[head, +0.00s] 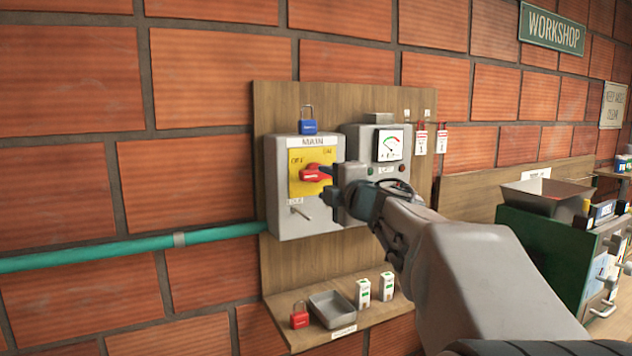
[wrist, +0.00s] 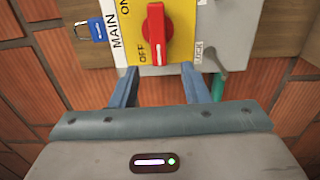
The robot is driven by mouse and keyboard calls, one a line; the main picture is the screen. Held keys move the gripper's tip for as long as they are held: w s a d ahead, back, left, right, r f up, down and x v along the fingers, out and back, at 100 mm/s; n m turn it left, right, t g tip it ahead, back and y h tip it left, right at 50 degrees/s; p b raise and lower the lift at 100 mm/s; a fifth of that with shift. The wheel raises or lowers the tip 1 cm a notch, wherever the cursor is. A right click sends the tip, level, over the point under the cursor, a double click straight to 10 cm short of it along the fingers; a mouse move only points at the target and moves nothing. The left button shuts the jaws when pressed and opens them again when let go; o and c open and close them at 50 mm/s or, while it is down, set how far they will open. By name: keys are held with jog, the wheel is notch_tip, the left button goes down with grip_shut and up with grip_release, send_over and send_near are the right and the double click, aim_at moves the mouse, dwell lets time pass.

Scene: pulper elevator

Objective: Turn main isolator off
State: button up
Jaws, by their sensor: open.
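The main isolator (head: 282,215) is a grey box labelled MAIN, with a yellow plate marked OFF and ON. Its red handle (head: 312,173) lies roughly level across the plate; it also shows in the wrist view (wrist: 154,25). There, the handle's white mark is at the end beside the word OFF. My gripper (head: 327,183) is just in front of the box at the handle's right. In the wrist view my gripper (wrist: 160,72) has its two fingers apart, with nothing between them. The fingertips are close to the box; whether they touch it is unclear.
A blue padlock (head: 308,126) is above the box. A meter box (head: 362,142) stands close on its right, partly behind my arm. Below, a shelf holds a red padlock (head: 299,315) and a grey tray (head: 333,309). A green cabinet (head: 540,246) is at right.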

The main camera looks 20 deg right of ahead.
jog(key=s, duration=0.5)
jog(key=shift+s+d, duration=0.1)
jog(key=shift+d, duration=0.05)
jog(key=shift+f, duration=0.1)
jog(key=s+a+f+m+g+h, duration=0.2)
jog(key=s+f+m+g+h, duration=0.1)
jog(key=f+m, duration=0.45)
jog(key=s+a+f+m+g+h, duration=0.2)
jog(key=f+m+g, duration=0.2)
jog(key=f+m, duration=0.4)
jog(key=s+a+f+m+g+y, duration=0.3)
jog(key=s+a+f+g, duration=0.5)
jog(key=s+a+f, duration=0.4)
jog(key=s+f+y, duration=0.1)
jog(key=s+f, duration=0.2)
jog(key=f, duration=0.1)
jog(key=shift+s+a+f, duration=0.25)
jog(key=shift+a+f, duration=0.05)
jog(key=shift+f, duration=0.05)
